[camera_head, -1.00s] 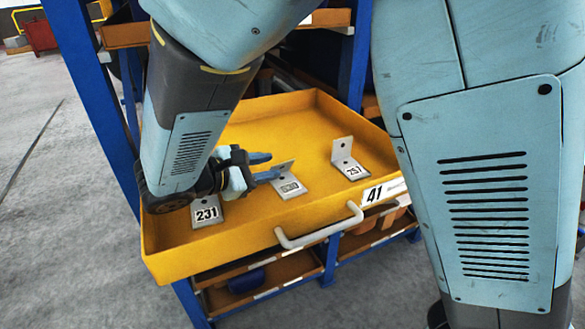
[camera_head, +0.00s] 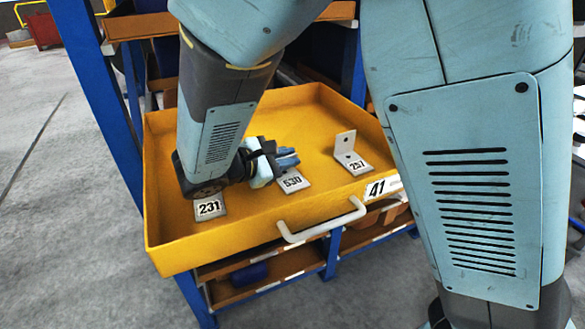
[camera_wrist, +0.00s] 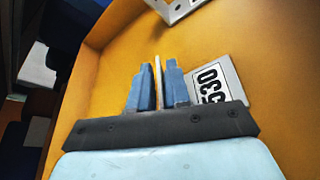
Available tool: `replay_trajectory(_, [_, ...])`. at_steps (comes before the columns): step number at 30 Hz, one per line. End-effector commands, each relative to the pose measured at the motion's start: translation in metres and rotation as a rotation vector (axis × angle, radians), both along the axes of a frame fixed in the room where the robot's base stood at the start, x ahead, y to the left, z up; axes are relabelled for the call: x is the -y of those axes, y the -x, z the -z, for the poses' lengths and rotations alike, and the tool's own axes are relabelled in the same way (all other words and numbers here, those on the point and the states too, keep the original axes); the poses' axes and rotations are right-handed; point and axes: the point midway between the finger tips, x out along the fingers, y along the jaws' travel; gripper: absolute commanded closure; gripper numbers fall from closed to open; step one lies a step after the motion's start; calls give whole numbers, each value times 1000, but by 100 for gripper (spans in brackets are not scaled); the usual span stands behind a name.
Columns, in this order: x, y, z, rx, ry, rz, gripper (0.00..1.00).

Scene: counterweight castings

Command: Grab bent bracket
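Three bent metal brackets with number labels are in the yellow drawer (camera_head: 240,232). My gripper (camera_head: 287,158) is at the middle one, bracket 530 (camera_head: 291,182), whose label also shows in the wrist view (camera_wrist: 215,85). In the wrist view, my gripper's blue fingers (camera_wrist: 158,88) are drawn together on either side of its thin upright plate (camera_wrist: 158,72), seen edge-on. They appear closed on it. The bracket's base lies flat at the drawer floor. Bracket 257 (camera_head: 350,160) stands to the right. Bracket 231 (camera_head: 209,208) is at the left, its upper part hidden by my arm.
The drawer has raised walls and a white front handle (camera_head: 320,228), with a label marked 41 (camera_head: 377,189). Blue rack posts (camera_head: 95,95) stand behind and left. Lower trays (camera_head: 250,275) lie beneath. The drawer's front floor is clear.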

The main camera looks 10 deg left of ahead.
Motion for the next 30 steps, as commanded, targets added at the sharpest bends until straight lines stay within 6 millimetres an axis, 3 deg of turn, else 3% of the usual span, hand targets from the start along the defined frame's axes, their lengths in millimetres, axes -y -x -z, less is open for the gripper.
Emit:
replay_trajectory(5, [0,0,0,0,0,0,100])
replay_trajectory(23, [0,0,-1,1,-1,0,100])
replay_trajectory(30, [0,-1,-21,2,-5,1,100])
